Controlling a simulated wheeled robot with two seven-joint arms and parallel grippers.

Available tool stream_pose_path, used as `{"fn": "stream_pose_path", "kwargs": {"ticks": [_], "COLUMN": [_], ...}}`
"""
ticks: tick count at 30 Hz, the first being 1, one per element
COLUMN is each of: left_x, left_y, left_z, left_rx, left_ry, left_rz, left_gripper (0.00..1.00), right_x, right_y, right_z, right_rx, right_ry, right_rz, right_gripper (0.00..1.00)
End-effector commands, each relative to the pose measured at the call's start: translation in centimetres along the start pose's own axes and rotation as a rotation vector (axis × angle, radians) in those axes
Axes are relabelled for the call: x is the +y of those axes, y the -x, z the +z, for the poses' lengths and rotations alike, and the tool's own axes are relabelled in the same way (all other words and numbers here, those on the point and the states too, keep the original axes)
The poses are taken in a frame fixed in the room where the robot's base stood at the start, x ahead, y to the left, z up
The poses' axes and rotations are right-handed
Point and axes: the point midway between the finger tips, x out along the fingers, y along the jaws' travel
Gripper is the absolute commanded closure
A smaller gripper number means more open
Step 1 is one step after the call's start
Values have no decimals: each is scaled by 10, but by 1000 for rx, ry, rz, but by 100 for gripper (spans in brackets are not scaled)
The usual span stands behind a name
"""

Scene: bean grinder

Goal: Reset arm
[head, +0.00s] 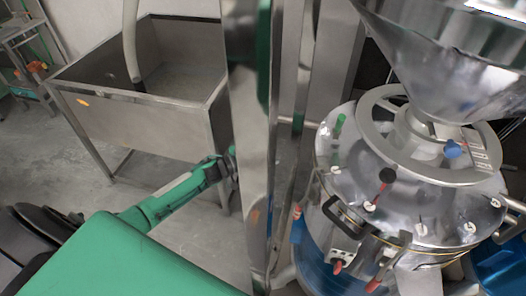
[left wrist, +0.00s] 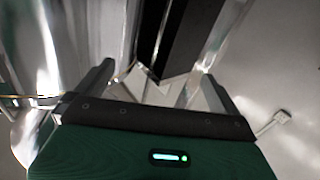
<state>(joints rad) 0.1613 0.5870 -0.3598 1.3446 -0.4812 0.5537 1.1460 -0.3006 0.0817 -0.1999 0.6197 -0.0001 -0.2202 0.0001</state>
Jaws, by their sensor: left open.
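My left arm (head: 185,195) comes in from the lower left in the head view, and its far end runs behind a tall steel post (head: 250,150). The left gripper itself cannot be made out there. In the left wrist view the left gripper (left wrist: 157,75) is open, its two dark fingers well apart with nothing held between them. Shiny metal surfaces and a dark strip show beyond the fingers. My right gripper is not in view.
A large grinder (head: 350,150) with a steel hopper (head: 440,60) and several knobs stands at the right. A steel sink-like tub (head: 140,115) on legs stands at the back left. Bare grey floor (head: 60,160) lies left of the tub.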

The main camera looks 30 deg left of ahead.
Motion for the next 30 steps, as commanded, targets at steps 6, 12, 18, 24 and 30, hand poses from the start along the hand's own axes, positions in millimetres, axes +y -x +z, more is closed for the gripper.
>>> {"fn": "stream_pose_path", "kwargs": {"ticks": [6,12,18,24,30], "left_x": [0,-1,-11,-2,35], "left_y": [0,2,29,89,162], "left_z": [0,7,86,207,314], "left_rx": [0,-7,-106,-318,-567], "left_ry": [0,3,21,36,57], "left_rz": [1,-13,-174,-377,-504], "left_gripper": [0,0,0,0,0], "right_x": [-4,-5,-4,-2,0], "right_y": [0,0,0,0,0], "right_z": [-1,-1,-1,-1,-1], "right_rx": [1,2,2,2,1], "right_ry": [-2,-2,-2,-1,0], "right_rz": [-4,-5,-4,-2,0], "right_gripper": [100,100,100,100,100]}}
